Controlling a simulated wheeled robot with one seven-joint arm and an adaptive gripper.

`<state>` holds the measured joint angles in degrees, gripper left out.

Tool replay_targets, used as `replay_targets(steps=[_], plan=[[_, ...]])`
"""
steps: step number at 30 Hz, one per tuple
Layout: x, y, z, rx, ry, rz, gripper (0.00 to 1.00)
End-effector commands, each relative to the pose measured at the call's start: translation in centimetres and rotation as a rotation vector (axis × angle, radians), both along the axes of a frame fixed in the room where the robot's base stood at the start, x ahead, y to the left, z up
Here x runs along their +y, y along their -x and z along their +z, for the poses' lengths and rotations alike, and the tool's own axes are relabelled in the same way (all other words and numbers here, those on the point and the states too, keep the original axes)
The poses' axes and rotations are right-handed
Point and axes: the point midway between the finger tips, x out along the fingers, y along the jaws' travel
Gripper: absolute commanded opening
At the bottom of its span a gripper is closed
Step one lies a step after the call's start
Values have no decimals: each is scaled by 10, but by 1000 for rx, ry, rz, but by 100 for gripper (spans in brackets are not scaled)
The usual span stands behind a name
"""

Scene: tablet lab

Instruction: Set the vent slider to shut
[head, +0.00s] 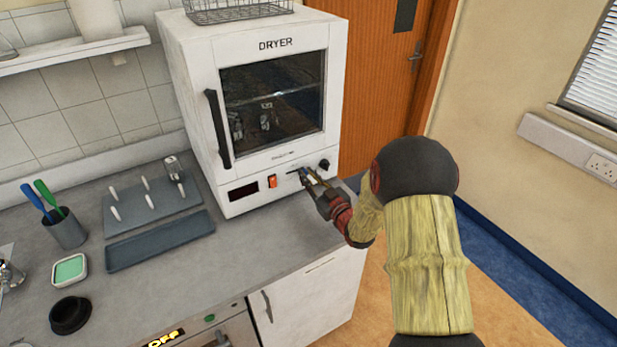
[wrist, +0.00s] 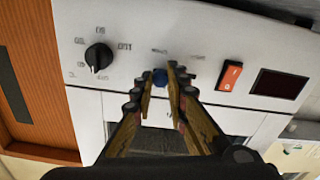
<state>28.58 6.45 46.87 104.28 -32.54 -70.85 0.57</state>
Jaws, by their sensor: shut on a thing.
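The white dryer (head: 262,100) stands on the counter, with its vent slider on the lower front panel. My gripper (head: 309,180) reaches the panel from the right in the head view, between the red switch and the black dial. In the wrist view my gripper (wrist: 161,74) is shut on the knob. The fingers hide most of the slot, and the labels beside it are too blurred to read, so I cannot tell the slider's setting.
The red switch (head: 272,181) and a dark display (head: 243,190) are left of my gripper; the black dial (head: 324,164) is close on its right. The dryer door's black handle (head: 218,128) is upright. Trays (head: 160,240) lie on the counter (head: 240,262) to the left.

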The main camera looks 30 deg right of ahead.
Motion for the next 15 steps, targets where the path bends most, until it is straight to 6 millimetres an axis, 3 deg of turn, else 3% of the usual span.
replay_targets(steps=[6, 15], plan=[[0, 0, 0, 0, 0, 0, 0], [0, 0, 0, 1, 0, 0, 0]])
